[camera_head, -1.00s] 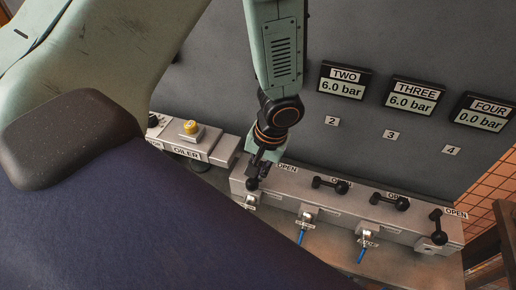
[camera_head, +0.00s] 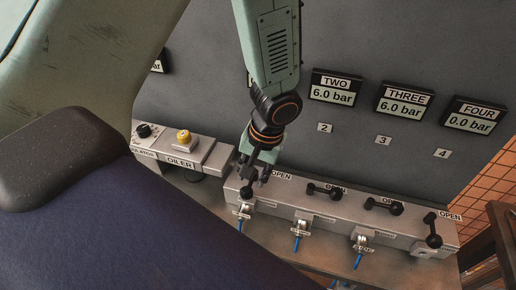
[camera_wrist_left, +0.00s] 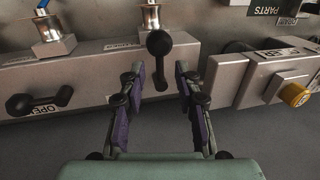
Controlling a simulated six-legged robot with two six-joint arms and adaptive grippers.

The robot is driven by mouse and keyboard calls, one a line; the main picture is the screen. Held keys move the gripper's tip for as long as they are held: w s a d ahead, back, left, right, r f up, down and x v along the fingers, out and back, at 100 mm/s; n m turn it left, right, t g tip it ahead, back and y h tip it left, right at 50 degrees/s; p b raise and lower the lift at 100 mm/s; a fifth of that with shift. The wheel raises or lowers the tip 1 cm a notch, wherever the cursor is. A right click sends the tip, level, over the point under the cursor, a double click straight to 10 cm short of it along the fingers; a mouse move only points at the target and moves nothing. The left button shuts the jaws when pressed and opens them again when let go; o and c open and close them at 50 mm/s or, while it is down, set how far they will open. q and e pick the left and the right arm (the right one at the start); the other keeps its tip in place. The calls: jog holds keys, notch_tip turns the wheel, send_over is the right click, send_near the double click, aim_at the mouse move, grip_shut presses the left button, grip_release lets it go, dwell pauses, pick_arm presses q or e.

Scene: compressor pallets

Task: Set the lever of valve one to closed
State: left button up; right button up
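Valve one's black lever (camera_head: 246,190) is at the left end of the grey valve block, partly hidden by my left gripper in the head view. Its ball end (camera_wrist_left: 158,42) shows clearly in the left wrist view. The lever lies across the block, like valve four's lever (camera_head: 433,231). The levers of valve two (camera_head: 324,191) and valve three (camera_head: 383,205) lie along it. My left gripper (camera_wrist_left: 158,75) is open, its fingers apart on either side of the lever's line, with the ball just beyond the tips. My right gripper is out of view.
Gauges two (camera_head: 335,87) and three (camera_head: 403,101) read 6.0 bar; gauge four (camera_head: 475,116) reads 0.0 bar. Gauge one is mostly behind my left arm. The oiler unit (camera_head: 188,153) with a yellow knob stands left of the block. Blue hoses hang below the outlets.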

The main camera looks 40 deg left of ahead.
pick_arm(q)
notch_tip(320, 180, up, 9)
jog(key=d, duration=0.1)
jog(key=shift+d, duration=0.4)
dwell(0.4)
